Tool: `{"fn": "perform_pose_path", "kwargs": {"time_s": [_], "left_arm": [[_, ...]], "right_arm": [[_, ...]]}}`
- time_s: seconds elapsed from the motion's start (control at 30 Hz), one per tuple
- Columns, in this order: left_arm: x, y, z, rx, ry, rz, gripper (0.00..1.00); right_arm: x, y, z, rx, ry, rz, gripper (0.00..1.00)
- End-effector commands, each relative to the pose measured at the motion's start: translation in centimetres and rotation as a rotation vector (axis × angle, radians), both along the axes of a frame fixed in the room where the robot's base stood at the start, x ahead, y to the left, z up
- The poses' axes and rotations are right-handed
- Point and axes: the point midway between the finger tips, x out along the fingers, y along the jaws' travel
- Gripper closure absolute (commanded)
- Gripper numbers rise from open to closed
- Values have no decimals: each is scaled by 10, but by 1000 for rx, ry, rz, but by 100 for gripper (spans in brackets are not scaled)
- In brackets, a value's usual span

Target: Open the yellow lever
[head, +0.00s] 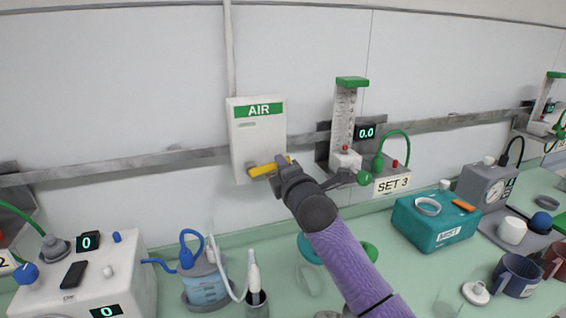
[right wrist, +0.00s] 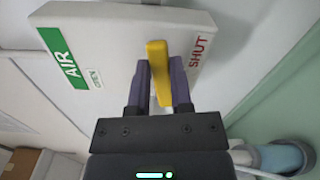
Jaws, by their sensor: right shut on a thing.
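The yellow lever (head: 262,170) is on the lower part of a white wall box (head: 249,139) with a green AIR label. In the head view it lies near horizontal, its right end slightly higher. My right gripper (head: 283,168) is at the lever's right end and hides part of it. In the right wrist view the lever (right wrist: 158,62) runs between the two fingers of my right gripper (right wrist: 162,78), which is shut on it. The box face (right wrist: 112,48) shows SHUT on the right and a small OPEN label beside AIR. My left gripper is not in view.
A flowmeter (head: 344,120) and a SET 3 box (head: 391,184) are on the rail right of the box. Below, a bottle (head: 204,285) with tubing, a white device (head: 85,282) and a teal box (head: 433,222) stand on the green counter.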

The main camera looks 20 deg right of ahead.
Motion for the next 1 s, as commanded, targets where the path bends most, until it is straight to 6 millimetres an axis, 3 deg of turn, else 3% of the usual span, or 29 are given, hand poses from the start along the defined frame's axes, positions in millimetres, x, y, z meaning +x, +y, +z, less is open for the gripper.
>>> {"fn": "perform_pose_path", "kwargs": {"time_s": [0.03, 0.3, 1.0], "left_arm": [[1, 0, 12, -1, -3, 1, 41], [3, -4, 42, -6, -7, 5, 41], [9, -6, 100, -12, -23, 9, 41]], "right_arm": [[0, 0, 8, -46, 1, -1, 100], [0, 5, 22, -301, -8, 0, 100], [-1, 35, 46, -959, -33, -1, 100]]}}
